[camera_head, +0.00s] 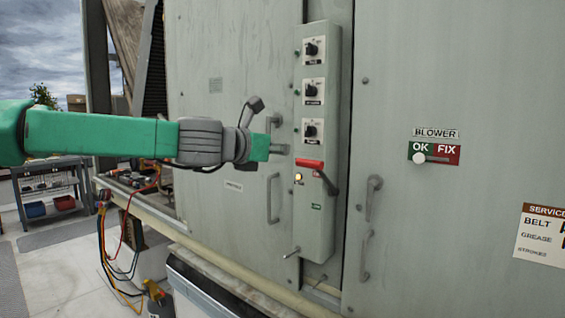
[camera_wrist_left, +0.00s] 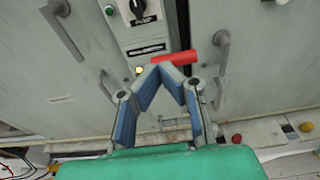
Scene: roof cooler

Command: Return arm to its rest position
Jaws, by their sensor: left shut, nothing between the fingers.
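My left arm, green with grey joints, reaches in from the left in the head view. My left gripper (camera_head: 279,149) is at the end of it, in front of the grey cabinet, just left of the control panel (camera_head: 316,225). In the left wrist view the blue-padded fingers (camera_wrist_left: 160,68) meet at their tips, shut with nothing between them. The red lever handle (camera_head: 309,164) is on the panel, right of and slightly below the gripper in the head view. It also shows just beyond the fingertips in the left wrist view (camera_wrist_left: 180,58). I cannot tell whether they touch. My right gripper is not in view.
The panel has three knobs (camera_head: 312,90) and a lit yellow lamp (camera_head: 298,177). Door handles (camera_head: 373,197) stick out beside it. A blower OK/FIX slider (camera_head: 434,157) has its white knob on OK. A cart (camera_head: 52,190) stands far left. Cables hang below the arm.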

